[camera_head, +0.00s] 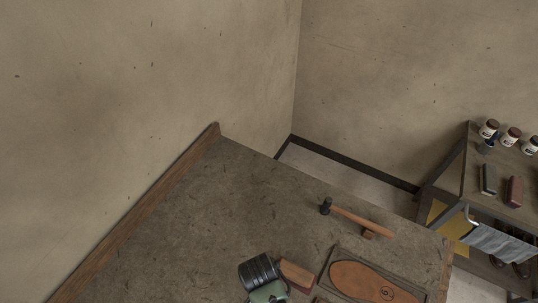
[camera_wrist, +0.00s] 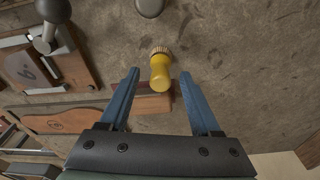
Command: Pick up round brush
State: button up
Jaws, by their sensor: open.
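The round brush (camera_wrist: 160,75) shows in the wrist view, with a yellow handle and a ring of light bristles at its upper end. My gripper (camera_wrist: 160,77) is open, with one blue finger on each side of the brush. Gaps show between both fingers and the handle, so nothing is gripped. I cannot tell how far the brush is below the fingertips. I cannot make out the brush in the head view.
A reddish-brown block (camera_wrist: 151,104) lies beside the brush. A hammer (camera_head: 358,219) and a tan sole (camera_head: 372,281) lie on the worktable (camera_head: 215,215). A shelf (camera_head: 455,178) with jars and brushes stands at right. The table's far left is bare.

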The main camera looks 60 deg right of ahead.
jog(key=shift+f, duration=0.5)
grip_shut()
jog(key=shift+r, duration=0.1)
notch_tip(320, 180, up, 10)
jog(key=shift+f+b, duration=0.1)
jog(key=shift+b, duration=0.45)
